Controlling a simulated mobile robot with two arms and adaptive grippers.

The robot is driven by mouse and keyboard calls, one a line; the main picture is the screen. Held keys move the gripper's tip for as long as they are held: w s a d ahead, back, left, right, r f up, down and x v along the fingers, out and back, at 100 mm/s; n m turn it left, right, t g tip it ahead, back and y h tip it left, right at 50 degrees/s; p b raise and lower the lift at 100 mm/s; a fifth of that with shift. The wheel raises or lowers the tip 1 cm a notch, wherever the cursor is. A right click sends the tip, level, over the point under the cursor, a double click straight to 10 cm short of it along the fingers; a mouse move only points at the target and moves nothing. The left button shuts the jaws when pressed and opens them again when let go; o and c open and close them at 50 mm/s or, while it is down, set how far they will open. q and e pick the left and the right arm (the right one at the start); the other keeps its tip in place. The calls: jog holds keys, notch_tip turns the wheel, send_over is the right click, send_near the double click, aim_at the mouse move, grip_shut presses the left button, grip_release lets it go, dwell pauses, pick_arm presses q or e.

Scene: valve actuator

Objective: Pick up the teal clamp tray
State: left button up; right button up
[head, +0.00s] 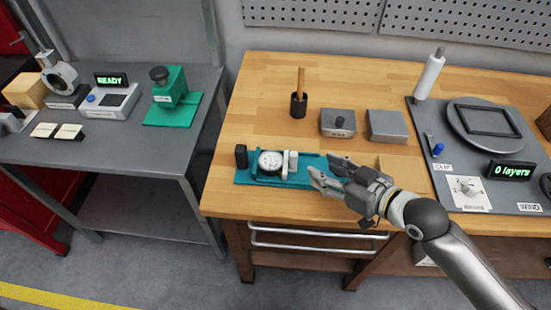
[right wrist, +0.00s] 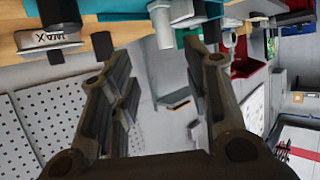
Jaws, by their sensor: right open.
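The teal clamp tray (head: 309,166) lies flat near the front edge of the wooden bench in the head view. It carries a round white dial gauge (head: 270,161), a black block (head: 241,156) at its left end and a pale upright piece (head: 293,160) right of the dial. My right gripper (head: 325,171) is open at the tray's right end, fingers pointing left. Whether the fingers touch the tray cannot be told. In the right wrist view, the open fingers (right wrist: 160,75) have nothing between them, and teal surface shows at the top. My left gripper is not in view.
Behind the tray stand a black cup with a wooden stick (head: 299,103) and two grey blocks (head: 338,123). A grey board (head: 470,135) with a round plate lies to the right. A grey side table (head: 130,158) stands left, across a gap.

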aim_at(297, 156)
jog(key=x, duration=0.2)
jog(key=shift+w+a+p, duration=0.2)
jog(key=shift+a+p, duration=0.1)
jog(key=shift+w+a+f, duration=0.2)
jog(key=shift+w+a, duration=0.05)
jog(key=shift+w+a+f, duration=0.15)
jog(key=shift+a, duration=0.05)
jog(key=shift+w+a+p, duration=0.35)
jog(key=shift+w+a, duration=0.05)
jog(key=shift+a, duration=0.1)
jog(key=shift+w+a+f+p, duration=0.25)
jog(key=shift+w+a+p, duration=0.25)
jog(key=shift+w+a, duration=0.6)
jog(key=shift+w+a+f, duration=0.25)
jog(key=shift+a+f, duration=0.05)
jog(key=shift+a, duration=0.15)
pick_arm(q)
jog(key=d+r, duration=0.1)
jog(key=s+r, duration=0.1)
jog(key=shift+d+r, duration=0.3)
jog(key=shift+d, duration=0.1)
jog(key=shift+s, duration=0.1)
